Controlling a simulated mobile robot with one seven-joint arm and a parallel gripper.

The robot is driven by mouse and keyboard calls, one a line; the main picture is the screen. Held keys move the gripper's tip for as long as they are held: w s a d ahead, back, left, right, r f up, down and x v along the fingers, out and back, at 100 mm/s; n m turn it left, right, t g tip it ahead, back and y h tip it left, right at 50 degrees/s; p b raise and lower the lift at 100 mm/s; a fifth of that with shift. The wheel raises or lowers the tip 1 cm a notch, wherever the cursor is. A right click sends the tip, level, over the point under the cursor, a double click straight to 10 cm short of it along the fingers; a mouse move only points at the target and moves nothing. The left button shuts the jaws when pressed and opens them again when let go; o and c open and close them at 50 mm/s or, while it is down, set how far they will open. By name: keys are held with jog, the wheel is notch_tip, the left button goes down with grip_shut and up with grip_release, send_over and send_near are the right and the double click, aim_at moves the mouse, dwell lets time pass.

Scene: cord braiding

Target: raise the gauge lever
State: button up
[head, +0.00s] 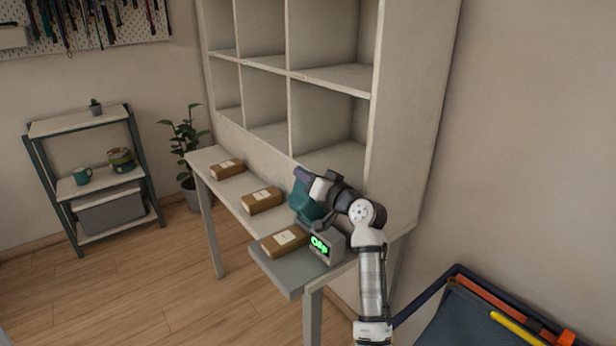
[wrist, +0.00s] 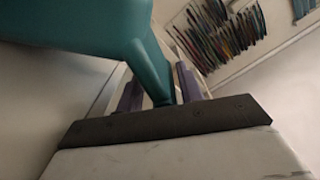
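A grey gauge with a green lit display (head: 320,244) reading OFF stands at the near end of the narrow bench. A teal piece (head: 304,204) rises behind the display; it may be the gauge lever, but I cannot tell. My gripper (head: 304,175) is at the top of this teal piece. In the wrist view the teal piece (wrist: 150,60) fills the upper left, and its narrow part lies between the purple fingers of my gripper (wrist: 160,90). The fingers are apart, with a gap showing on the left side. Contact on the right side is unclear.
Brown parcels lie in a row: one (head: 284,240) beside the display, one (head: 262,200) mid-bench, one (head: 227,168) at the far end. A tall cubby shelf (head: 379,90) backs the bench. A dark blue bin (head: 470,320) stands at the lower right. Floor at left is clear.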

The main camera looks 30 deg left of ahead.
jog(key=shift+o, duration=0.2)
jog(key=shift+r, duration=0.2)
notch_tip(320, 180, up, 20)
jog(key=b, duration=0.2)
jog(key=shift+f, duration=0.1)
